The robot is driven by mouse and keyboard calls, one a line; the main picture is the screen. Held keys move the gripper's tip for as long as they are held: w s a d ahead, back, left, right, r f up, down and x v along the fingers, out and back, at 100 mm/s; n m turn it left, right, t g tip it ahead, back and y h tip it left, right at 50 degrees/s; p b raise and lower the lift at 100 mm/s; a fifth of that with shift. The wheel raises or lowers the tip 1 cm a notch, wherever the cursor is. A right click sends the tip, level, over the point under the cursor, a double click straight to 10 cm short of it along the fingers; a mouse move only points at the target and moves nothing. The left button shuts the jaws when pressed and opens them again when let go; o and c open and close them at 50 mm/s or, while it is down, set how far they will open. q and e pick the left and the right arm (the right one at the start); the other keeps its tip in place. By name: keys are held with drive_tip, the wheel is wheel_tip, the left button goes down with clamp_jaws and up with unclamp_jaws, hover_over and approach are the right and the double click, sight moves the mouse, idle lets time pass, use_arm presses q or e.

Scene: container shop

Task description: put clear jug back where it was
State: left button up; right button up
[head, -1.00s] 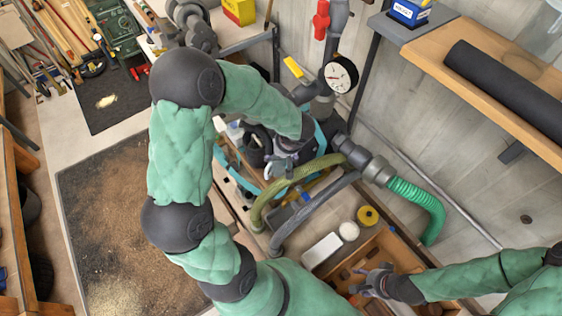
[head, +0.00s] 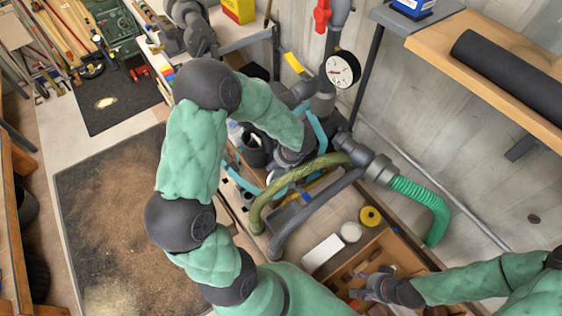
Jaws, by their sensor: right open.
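I cannot make out the clear jug for certain. My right gripper (head: 360,283) is open and empty over the wooden tray (head: 412,262) at the bottom right. My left gripper (head: 282,172) is low among the hoses and the crowded bench items. Its fingers are mostly hidden, and I cannot tell whether it holds anything.
A yellow-green hose (head: 300,175), a grey pipe (head: 315,205) and a green hose (head: 425,205) cross the bench. A white box (head: 322,252) and a yellow roll (head: 370,216) stand beside the tray. A wooden shelf (head: 490,75) with a black roll (head: 510,75) juts out at right.

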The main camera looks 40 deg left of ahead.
use_arm(q)
drive_tip(key=o, duration=1.6)
drive_tip(key=p+v, duration=0.3)
drive_tip(key=v, duration=0.9)
drive_tip(key=shift+p, duration=0.3)
